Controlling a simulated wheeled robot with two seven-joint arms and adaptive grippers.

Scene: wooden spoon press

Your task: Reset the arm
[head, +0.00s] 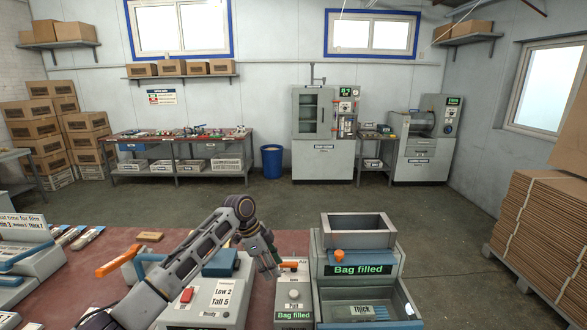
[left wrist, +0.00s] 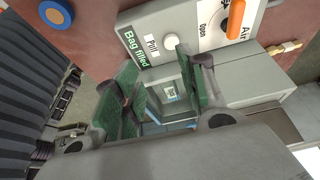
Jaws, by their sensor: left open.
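My left arm reaches in from the lower left in the head view. Its gripper (head: 270,264) hangs above the bench beside the control box (head: 294,300). In the left wrist view the gripper (left wrist: 160,88) is open, with green pads apart and nothing between them. Just beyond its fingertips is the control box (left wrist: 165,55) with a round white knob, an orange lever (left wrist: 236,18) and a "Bag filled" display. I cannot tell whether the fingers touch the box. My right gripper is not in view.
Right of the control box stands a filling machine (head: 358,262) with a "Bag filled" display and a "Thick" bag (head: 362,312) in its lower bay. Left of it, partly behind my arm, is a grey press (head: 212,300) with a red button. Stacked flat cardboard (head: 535,230) stands at far right.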

